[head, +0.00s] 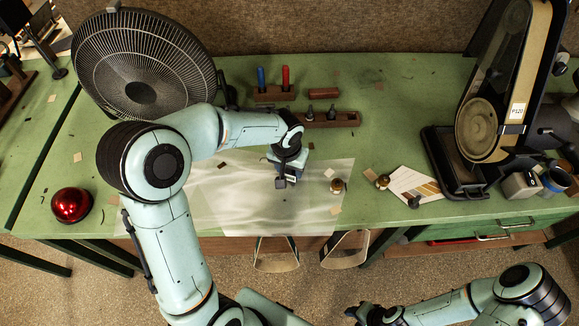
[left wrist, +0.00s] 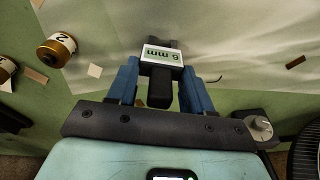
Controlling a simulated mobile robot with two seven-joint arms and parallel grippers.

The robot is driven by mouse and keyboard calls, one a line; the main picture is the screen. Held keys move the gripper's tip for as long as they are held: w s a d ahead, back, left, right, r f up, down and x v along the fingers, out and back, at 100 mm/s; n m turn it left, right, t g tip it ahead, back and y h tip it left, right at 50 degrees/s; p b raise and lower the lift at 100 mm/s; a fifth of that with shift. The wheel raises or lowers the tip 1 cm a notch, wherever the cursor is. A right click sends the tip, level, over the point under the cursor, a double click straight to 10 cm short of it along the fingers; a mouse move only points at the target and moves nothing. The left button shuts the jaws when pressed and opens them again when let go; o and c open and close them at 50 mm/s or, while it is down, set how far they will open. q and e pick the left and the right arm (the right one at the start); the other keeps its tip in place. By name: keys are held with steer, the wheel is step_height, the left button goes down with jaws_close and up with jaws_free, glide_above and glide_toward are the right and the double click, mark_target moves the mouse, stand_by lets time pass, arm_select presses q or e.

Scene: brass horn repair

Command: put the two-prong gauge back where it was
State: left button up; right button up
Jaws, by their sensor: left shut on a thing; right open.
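The two-prong gauge (left wrist: 162,56) is dark, with a white label reading "6 mm", and two short prongs show at its far end in the left wrist view. My left gripper (left wrist: 160,88) is shut on it, with blue fingers on either side. In the head view the left gripper (head: 285,178) is over the pale sheet, and the gauge is small and dark below it. A wooden rack (head: 345,119) holding small dark pieces stands behind it; its left part is partly covered by my arm. My right gripper (head: 362,313) is open and empty at the lower edge, off the bench.
A wooden holder (head: 272,94) bears blue and red handles; a wooden block (head: 323,92) lies beside it. Brass cylinders (head: 338,185) (head: 382,181) stand right of the left gripper.

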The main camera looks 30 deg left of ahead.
arm_select(q)
steer(key=o, duration=1.1)
steer(key=shift+s, duration=0.15)
arm_select(e)
steer(key=shift+s+f, duration=0.1)
arm_select(q)
steer(key=shift+r, duration=0.2)
step_height(320, 180, up, 12)
steer(key=s, duration=0.1)
steer(key=shift+s+d+f+p, duration=0.15)
steer(key=shift+s+d+p, duration=0.05)
steer(key=shift+s+p, duration=0.2)
arm_select(e)
steer(key=shift+w+r, duration=0.6)
steer(key=shift+w, duration=0.05)
steer(key=shift+s, duration=0.1)
